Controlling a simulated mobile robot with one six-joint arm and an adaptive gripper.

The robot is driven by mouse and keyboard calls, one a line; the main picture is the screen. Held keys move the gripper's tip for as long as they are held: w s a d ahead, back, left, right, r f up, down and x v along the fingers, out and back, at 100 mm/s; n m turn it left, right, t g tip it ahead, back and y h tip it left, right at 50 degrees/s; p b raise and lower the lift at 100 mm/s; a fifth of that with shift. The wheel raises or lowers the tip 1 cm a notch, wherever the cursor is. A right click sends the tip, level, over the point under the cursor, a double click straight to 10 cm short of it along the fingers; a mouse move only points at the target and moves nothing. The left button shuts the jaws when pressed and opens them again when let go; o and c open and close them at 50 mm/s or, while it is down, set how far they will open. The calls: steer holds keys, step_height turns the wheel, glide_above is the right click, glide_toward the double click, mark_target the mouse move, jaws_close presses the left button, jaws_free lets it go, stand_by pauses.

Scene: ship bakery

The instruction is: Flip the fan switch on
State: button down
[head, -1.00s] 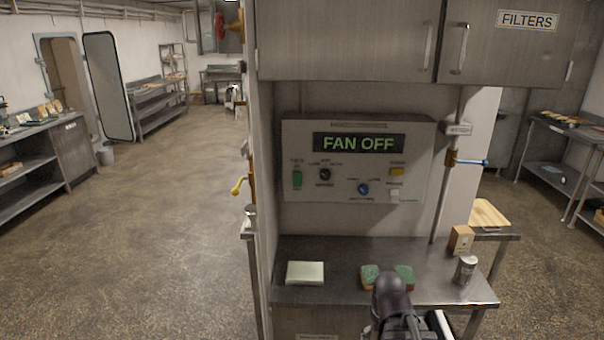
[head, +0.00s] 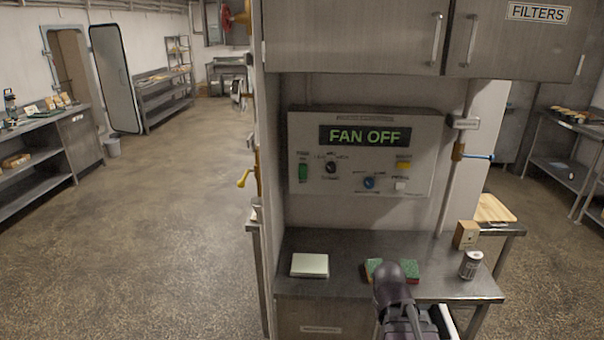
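A grey control panel (head: 314,203) is mounted on the wall above a steel counter. Its lit display (head: 364,135) reads FAN OFF. At the panel's left is a green switch (head: 303,173). Beside it is a black rotary knob (head: 331,167). Lower down is a blue knob (head: 369,183), with a yellow control (head: 403,165) and a white control (head: 400,186) at the right. The small labels are too blurred to read, so I cannot tell which control is the fan's. A dark part of my arm shows at bottom centre, below the panel; my gripper itself is not seen.
The steel counter (head: 345,249) holds a pale block (head: 310,265), green-topped sponges (head: 406,270), a small box (head: 466,234) and a can (head: 471,265). Cabinets (head: 350,35) hang above. A pipe with a blue-handled valve (head: 478,157) is at right. Floor at left is clear.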

mark_target(302, 168)
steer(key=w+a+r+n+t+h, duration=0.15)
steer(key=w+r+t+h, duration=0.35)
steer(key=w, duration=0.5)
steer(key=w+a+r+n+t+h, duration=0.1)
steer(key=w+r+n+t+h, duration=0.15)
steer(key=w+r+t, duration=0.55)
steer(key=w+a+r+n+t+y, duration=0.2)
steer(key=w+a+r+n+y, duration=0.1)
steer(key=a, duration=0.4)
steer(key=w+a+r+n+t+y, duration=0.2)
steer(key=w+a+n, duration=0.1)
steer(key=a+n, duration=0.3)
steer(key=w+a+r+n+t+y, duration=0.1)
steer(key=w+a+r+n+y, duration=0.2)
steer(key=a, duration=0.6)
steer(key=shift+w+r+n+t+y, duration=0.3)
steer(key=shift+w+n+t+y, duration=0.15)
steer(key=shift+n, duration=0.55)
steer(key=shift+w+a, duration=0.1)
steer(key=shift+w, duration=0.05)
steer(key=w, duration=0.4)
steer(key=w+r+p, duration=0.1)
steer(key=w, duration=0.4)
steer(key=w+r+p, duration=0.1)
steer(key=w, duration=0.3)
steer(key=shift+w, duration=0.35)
